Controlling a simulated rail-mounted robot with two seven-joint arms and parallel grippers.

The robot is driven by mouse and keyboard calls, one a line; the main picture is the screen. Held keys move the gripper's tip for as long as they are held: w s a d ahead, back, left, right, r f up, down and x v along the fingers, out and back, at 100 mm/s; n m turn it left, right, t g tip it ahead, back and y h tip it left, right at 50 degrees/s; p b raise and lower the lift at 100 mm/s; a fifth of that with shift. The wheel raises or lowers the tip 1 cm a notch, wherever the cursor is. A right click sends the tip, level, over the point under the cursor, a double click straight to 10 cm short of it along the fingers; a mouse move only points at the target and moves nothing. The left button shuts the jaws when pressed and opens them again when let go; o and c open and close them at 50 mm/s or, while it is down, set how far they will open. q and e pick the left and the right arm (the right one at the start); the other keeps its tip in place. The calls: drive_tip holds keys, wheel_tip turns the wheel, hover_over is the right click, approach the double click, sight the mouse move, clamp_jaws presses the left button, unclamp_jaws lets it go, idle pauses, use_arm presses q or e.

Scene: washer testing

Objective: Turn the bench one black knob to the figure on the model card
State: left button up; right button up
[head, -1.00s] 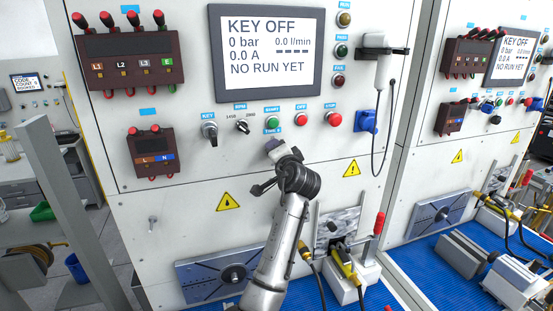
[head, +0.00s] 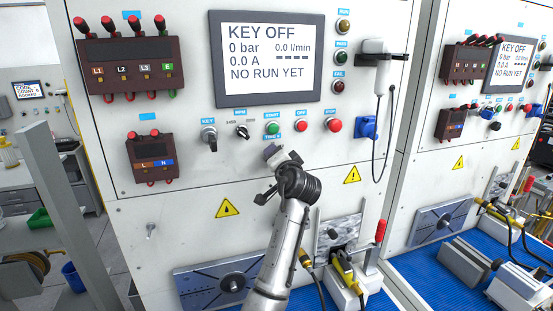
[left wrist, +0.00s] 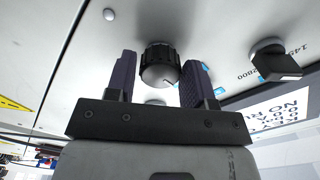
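A ribbed round black knob (left wrist: 160,65) with a light pointer mark stands on the panel in the left wrist view. My left gripper (left wrist: 157,82) is open, with one dark finger on each side of this knob. A narrow gap shows on the left of the knob; contact on the right cannot be judged. In the head view my left gripper (head: 272,160) is at the panel below the green start button (head: 272,128) and hides this knob. A black RPM selector (head: 242,131) is to its upper left. My right gripper is out of view. I cannot make out a model card.
The screen (head: 267,58) reads KEY OFF and NO RUN YET. A second, similar bench (head: 455,125) stands to the right.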

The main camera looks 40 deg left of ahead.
use_arm(q)
drive_tip(key=o, duration=0.3)
drive_tip(key=shift+b+v, duration=1.4)
drive_tip(key=shift+v, duration=5.5)
